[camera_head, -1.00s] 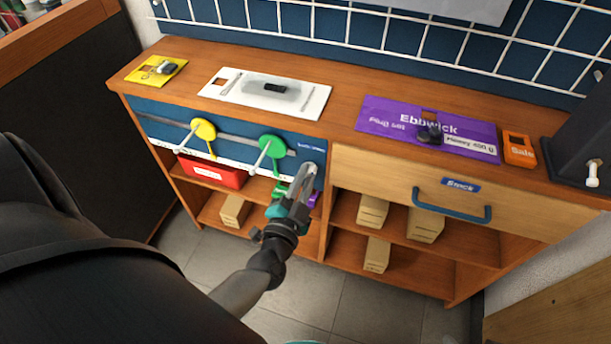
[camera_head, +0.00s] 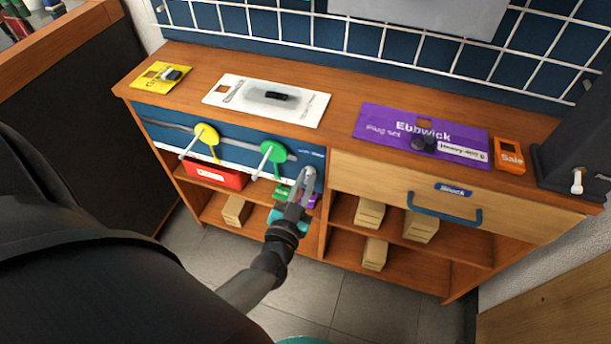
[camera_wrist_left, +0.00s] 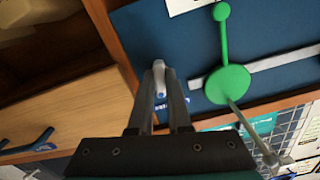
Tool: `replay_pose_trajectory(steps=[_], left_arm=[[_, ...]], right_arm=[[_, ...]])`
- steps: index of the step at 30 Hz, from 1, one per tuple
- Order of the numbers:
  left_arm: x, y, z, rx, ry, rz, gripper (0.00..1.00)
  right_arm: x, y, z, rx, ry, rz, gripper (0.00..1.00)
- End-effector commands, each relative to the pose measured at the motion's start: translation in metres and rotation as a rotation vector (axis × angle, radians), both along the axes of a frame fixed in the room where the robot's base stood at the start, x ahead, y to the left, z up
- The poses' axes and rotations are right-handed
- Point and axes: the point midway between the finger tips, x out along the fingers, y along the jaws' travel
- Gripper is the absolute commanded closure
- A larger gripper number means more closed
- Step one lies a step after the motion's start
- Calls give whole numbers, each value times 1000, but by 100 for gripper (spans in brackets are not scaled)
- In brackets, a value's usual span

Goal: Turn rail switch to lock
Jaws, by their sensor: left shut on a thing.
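The blue panel (camera_head: 228,152) on the bench front carries a grey rail with a yellow disc (camera_head: 207,136) and a green disc (camera_head: 272,152). A small pale switch knob (camera_wrist_left: 160,78) sits at the panel's right end in the head view. My left gripper (camera_head: 308,176) reaches it from below and is shut on it. In the left wrist view the two dark fingers (camera_wrist_left: 159,88) lie on either side of the knob. The fingers hide much of the switch, and its exact setting cannot be read. My right gripper is not in view.
Right of the switch is a wooden drawer (camera_head: 395,182) with a blue handle (camera_head: 443,211). A rod sticks out from the green disc (camera_wrist_left: 228,85), close beside my left gripper. A red bin (camera_head: 215,174) and several boxes stand on the shelves. Packets lie on the bench top.

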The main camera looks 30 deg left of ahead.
Motion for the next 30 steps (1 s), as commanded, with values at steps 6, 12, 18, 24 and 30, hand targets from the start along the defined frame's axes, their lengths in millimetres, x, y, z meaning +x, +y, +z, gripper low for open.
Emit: replay_pose_trajectory(steps=[6,12,18,24,30], left_arm=[[0,-1,1,-200,-46,0,100],[0,-1,0,-385,-91,0,100],[0,-1,0,-568,-134,0,100],[0,-1,0,-737,-175,1,100],[0,-2,-1,-871,-207,1,100]], right_arm=[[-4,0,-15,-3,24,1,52],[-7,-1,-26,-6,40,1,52],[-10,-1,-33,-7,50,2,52],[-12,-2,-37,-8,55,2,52],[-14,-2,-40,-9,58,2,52]])
